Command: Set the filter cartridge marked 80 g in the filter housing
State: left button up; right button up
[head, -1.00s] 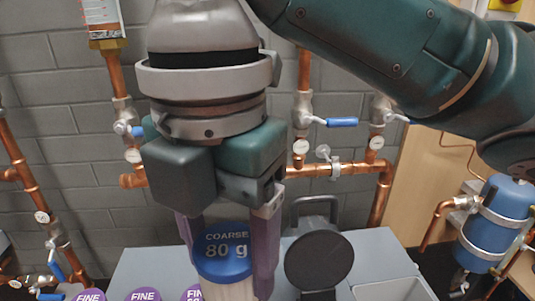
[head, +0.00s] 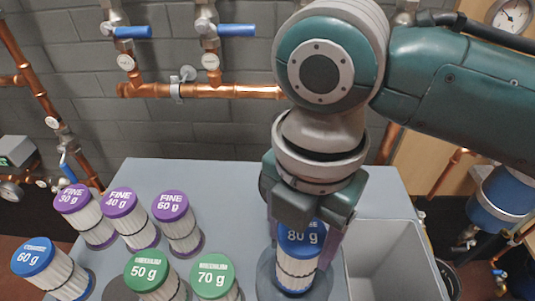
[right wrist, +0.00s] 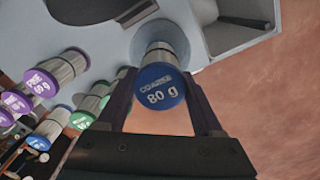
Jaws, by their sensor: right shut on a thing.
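The filter cartridge marked 80 g (head: 298,262) has a blue cap reading COARSE and a pale pleated body. My right gripper (head: 303,236) is shut on it from above, one finger on each side of the cap. The cartridge also shows in the right wrist view (right wrist: 158,84), cap toward the camera. Its lower end lies within the outline of a round grey filter housing (head: 265,284) on the grey table. The housing's rim also shows in the right wrist view (right wrist: 187,32). I cannot tell whether the cartridge rests on the bottom. My left gripper is out of view.
Purple-capped cartridges of 30 g (head: 74,197), 40 g (head: 119,202) and 60 g (head: 171,207) stand left. Green-capped ones (head: 147,270) and a blue 60 g one (head: 35,257) stand nearer. An empty grey bin (head: 388,232) is right of the gripper. Copper pipes (head: 240,91) run behind.

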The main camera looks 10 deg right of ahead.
notch_tip(320, 180, down, 5)
jog(key=shift+b, duration=0.5)
jog(key=shift+f, duration=0.15)
jog(key=o, duration=1.5)
